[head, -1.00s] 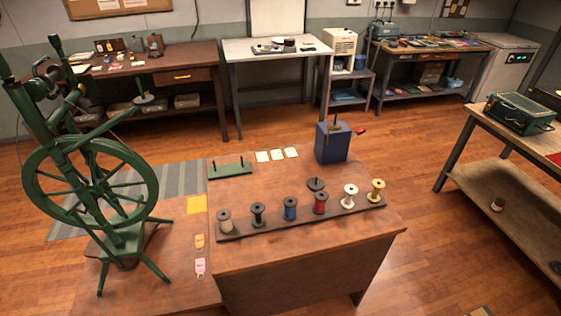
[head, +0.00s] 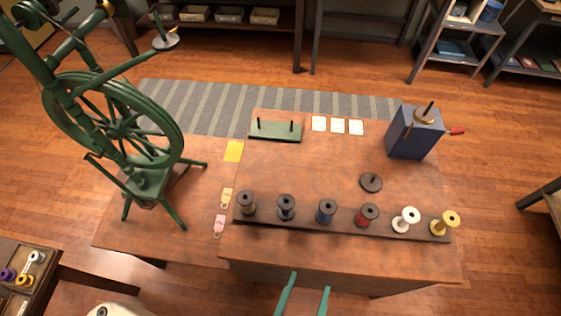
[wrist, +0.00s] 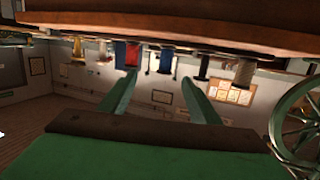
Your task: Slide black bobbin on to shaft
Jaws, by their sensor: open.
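The black bobbin (head: 286,208) stands upright second from left in a dark rack (head: 335,224) of several bobbins on the near part of the table. My gripper (head: 310,283) is open and empty, in front of the table's near edge. Its two green fingers also show in the wrist view (wrist: 160,80). A short upright shaft (head: 430,107) rises from a blue box (head: 415,136) with a red-handled crank. A green stand (head: 275,132) holds two short dark pegs.
A dark disc (head: 371,183) lies behind the rack. White cards (head: 337,126) lie at the back. A green spinning wheel (head: 115,125) stands at left, by a yellow sheet (head: 233,151) and small tags (head: 219,226). The table's middle is mostly clear.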

